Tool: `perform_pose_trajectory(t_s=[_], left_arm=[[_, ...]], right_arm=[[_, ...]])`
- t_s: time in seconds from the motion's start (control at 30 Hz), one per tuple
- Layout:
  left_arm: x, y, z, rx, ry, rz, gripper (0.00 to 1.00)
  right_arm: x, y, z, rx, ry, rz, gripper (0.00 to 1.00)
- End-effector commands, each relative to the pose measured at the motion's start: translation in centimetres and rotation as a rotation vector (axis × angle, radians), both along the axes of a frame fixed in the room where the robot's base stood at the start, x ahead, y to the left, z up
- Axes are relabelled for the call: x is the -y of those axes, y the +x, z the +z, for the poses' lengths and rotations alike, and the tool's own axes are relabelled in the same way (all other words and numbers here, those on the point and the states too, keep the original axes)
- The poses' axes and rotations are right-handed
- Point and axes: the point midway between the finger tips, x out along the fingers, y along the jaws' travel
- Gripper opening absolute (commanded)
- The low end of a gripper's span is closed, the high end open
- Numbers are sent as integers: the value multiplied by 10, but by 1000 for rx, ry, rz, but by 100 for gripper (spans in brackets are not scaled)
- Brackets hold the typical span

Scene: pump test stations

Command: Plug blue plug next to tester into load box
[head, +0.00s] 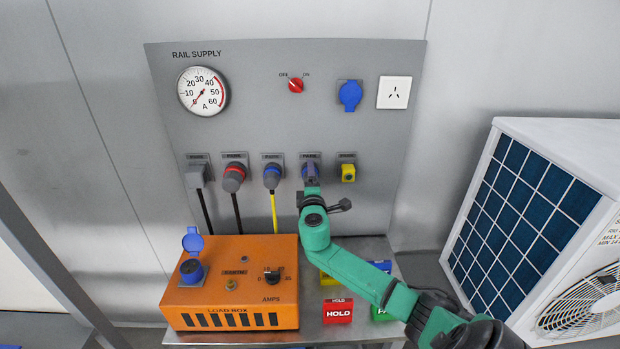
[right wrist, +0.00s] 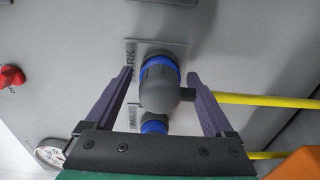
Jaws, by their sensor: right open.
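My right gripper (head: 311,176) reaches the fourth outlet in the panel's lower row. In the right wrist view the open gripper (right wrist: 160,74) has one finger on each side of a dark grey plug with a blue ring (right wrist: 160,86), which is seated at the panel. A yellow cable leads from it. In the head view the gripper and arm hide most of this plug. A second blue-ringed plug (head: 272,176) with a yellow cable is seated just left. The orange load box (head: 243,254) has a blue socket (head: 192,270) with its lid raised. The left gripper is not in view.
A yellow fitting (head: 348,173) is right of my gripper. A grey plug (head: 196,177) and a red-ringed plug (head: 234,177) are farther left. A red HOLD card (head: 338,311) lies on the bench beside the load box. A large white unit (head: 565,150) stands at right.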

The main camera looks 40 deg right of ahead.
Motion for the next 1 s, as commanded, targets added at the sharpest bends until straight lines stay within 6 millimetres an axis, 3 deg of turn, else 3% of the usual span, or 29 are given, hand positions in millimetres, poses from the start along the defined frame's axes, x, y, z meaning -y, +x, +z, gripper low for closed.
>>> perform_pose_trajectory(t_s=[0.2, 0.43, 1.0], left_arm=[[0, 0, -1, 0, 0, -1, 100], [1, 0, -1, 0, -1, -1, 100], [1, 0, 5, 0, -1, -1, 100]], right_arm=[[0, 0, 0, 1, 1, 0, 88], [0, 0, 0, 1, 1, 0, 0], [-10, -12, 0, 0, 1, 1, 0]])
